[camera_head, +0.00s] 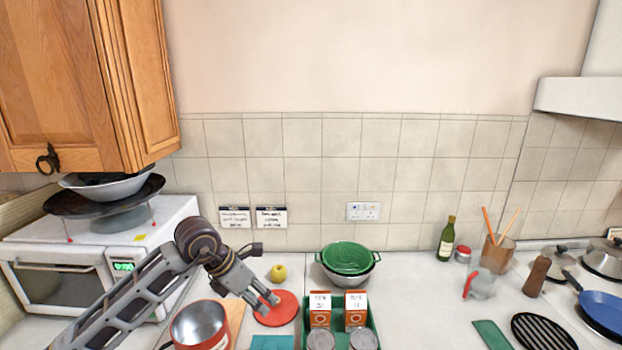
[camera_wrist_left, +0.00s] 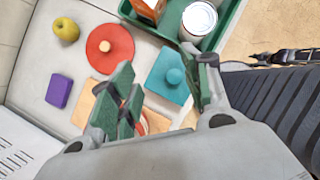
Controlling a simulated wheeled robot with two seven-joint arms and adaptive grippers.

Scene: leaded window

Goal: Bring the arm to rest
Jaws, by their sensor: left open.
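My left gripper (camera_head: 262,303) reaches in from the left over the counter and points down and to the right. Its fingertips appear in front of a round red lid-like disc (camera_head: 284,312); I cannot tell how high above it they are. In the left wrist view my left gripper (camera_wrist_left: 160,80) is open, its green-padded fingers spread with nothing held between them. Between and beyond them are a teal square piece with a knob (camera_wrist_left: 168,74) and the red disc with a pale knob (camera_wrist_left: 97,60). My right gripper is not clearly in view.
A green tray (camera_head: 374,322) with cartons and cans stands right of the gripper. A red saucepan (camera_head: 200,325) sits on a board below the forearm. A yellow apple (camera_head: 279,272), a green colander (camera_head: 348,258) and a toaster oven (camera_head: 60,285) are nearby.

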